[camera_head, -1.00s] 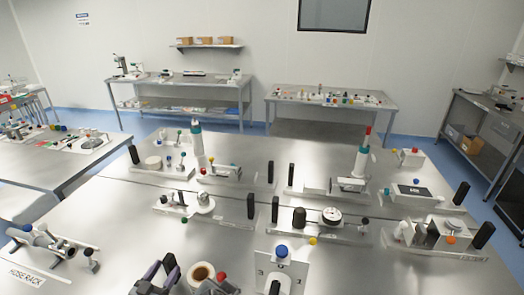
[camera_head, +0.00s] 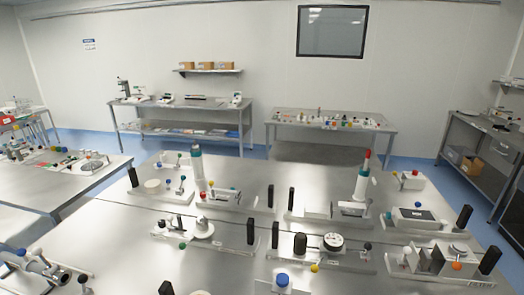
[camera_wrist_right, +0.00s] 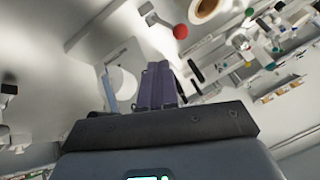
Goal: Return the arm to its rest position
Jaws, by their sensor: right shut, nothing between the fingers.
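My right gripper (camera_wrist_right: 157,85) shows in the right wrist view, with its two dark purple fingers together and nothing seen between them. Beyond the fingers are a white round part on a pale plate (camera_wrist_right: 122,84), a red knob (camera_wrist_right: 180,31) and a ring with a brown inside (camera_wrist_right: 205,8). No contact with them can be made out. Neither gripper shows in the head view, and my left gripper is in no view.
The steel table (camera_head: 120,225) holds several white-based fixtures with black posts, such as one with a dial (camera_head: 333,242) and a tall red-tipped column (camera_head: 363,175). A blue-capped part (camera_head: 282,280) stands at the front edge. Other benches (camera_head: 330,125) stand behind.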

